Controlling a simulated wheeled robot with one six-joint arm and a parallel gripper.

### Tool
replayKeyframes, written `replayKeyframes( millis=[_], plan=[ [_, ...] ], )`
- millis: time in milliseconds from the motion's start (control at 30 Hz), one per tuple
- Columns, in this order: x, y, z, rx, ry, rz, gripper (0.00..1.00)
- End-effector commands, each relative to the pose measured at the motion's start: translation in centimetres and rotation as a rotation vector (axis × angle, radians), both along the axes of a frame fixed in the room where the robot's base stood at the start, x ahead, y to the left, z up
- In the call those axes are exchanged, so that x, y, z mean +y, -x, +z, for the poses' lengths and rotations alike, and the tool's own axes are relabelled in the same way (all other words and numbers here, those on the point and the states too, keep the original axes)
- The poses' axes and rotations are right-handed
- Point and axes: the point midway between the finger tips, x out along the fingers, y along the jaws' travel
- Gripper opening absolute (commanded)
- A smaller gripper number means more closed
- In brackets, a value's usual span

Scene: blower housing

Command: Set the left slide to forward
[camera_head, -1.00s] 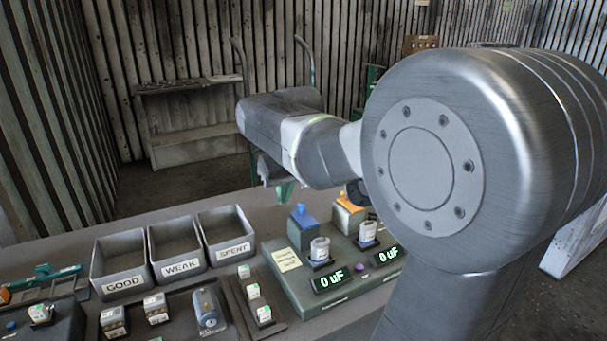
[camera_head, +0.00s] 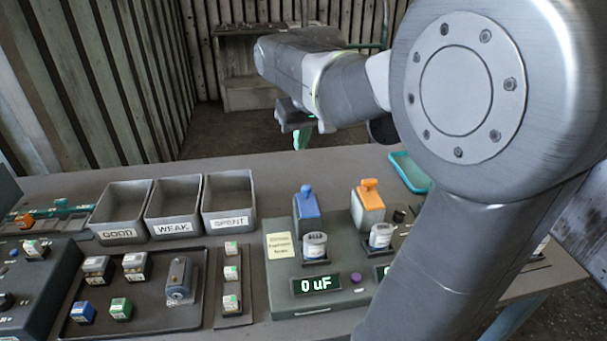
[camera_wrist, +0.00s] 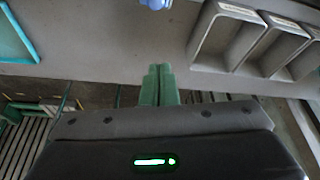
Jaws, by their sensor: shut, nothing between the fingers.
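The tester box (camera_head: 345,290) has a left slide with a blue knobbed top (camera_head: 307,203) and a right slide with an orange top (camera_head: 370,195). A cylindrical part stands in front of each. The left slide's blue top also shows at the top edge of the wrist view (camera_wrist: 157,4), cut off by the frame. My gripper (camera_head: 301,140) has green fingers and is beyond the back edge of the bench, apart from the left slide. In the wrist view its fingers (camera_wrist: 158,75) are together and empty. My arm hides the right part of the tester.
Bins marked GOOD (camera_head: 118,233), WEAK (camera_head: 172,228) and SPENT (camera_head: 230,222) stand left of the tester. A tray (camera_head: 150,320) of small parts is in front. A teal tray (camera_head: 408,172) lies at the back right. Bare bench shows behind the slides.

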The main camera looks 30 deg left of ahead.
Motion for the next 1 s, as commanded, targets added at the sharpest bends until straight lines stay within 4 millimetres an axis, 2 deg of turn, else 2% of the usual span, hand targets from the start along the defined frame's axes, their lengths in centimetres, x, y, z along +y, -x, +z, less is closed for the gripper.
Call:
replayKeyframes(
  millis=[167,267,700,800,1000],
  plan=[
    [0.1,-0.1,-0.4,0.001,0.002,0.000,0.00],
    [0.3,-0.2,-1.3,0.002,0.003,0.000,0.00],
    [2.7,-1.9,-9.7,0.003,0.004,0.000,0.00],
    [1.3,-0.9,-9.3,-0.001,-0.001,0.000,0.00],
    [-0.3,0.2,-9.4,0.000,0.000,0.000,0.00]
  ],
)
